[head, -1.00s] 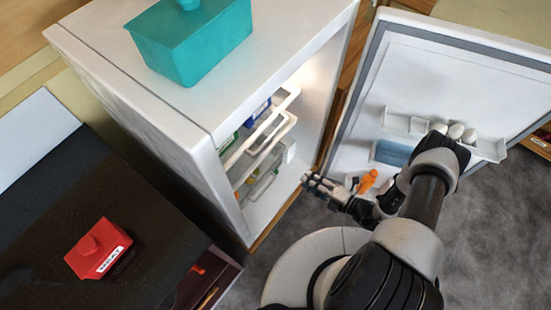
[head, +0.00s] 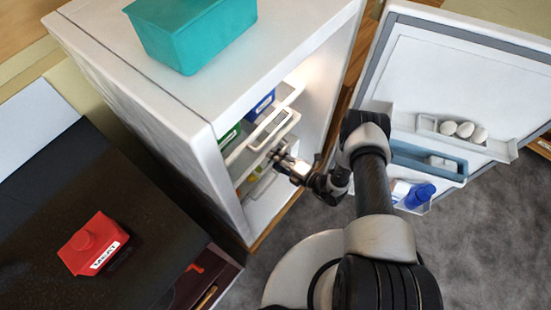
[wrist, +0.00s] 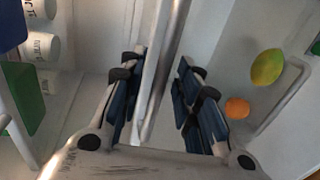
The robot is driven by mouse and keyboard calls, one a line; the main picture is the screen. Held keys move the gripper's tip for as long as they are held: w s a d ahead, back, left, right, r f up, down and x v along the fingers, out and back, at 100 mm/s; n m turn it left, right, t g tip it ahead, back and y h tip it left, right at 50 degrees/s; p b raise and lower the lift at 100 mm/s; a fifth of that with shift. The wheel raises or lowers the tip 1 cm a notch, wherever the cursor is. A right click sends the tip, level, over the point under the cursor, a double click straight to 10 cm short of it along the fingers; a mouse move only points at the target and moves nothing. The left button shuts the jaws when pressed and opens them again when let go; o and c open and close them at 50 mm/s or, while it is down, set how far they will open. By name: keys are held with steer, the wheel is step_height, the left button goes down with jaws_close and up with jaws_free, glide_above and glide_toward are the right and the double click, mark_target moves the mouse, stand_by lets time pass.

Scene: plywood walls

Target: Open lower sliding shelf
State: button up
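The white fridge (head: 180,110) stands open. An upper sliding shelf (head: 288,122) with a looped white front shows inside it. The lower sliding shelf (head: 262,186) is below, partly hidden by my gripper (head: 279,154), which is at the fridge opening near the shelf fronts. In the wrist view my gripper (wrist: 160,100) is open, with its blue-padded fingers apart on either side of a white bar (wrist: 159,65). I cannot tell whether either finger touches the bar, or to which shelf it belongs. A yellow-green fruit (wrist: 267,67) and an orange (wrist: 237,108) lie to the right.
The open fridge door (head: 450,85) is at the right, with eggs (head: 465,130) and a blue bottle (head: 420,195) in its racks. A teal container (head: 195,35) stands on top. A red box (head: 92,243) is on the dark counter (head: 45,200) at left.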

steer(key=shift+w+a, duration=0.2)
steer(key=shift+c, duration=0.5)
jaws_close()
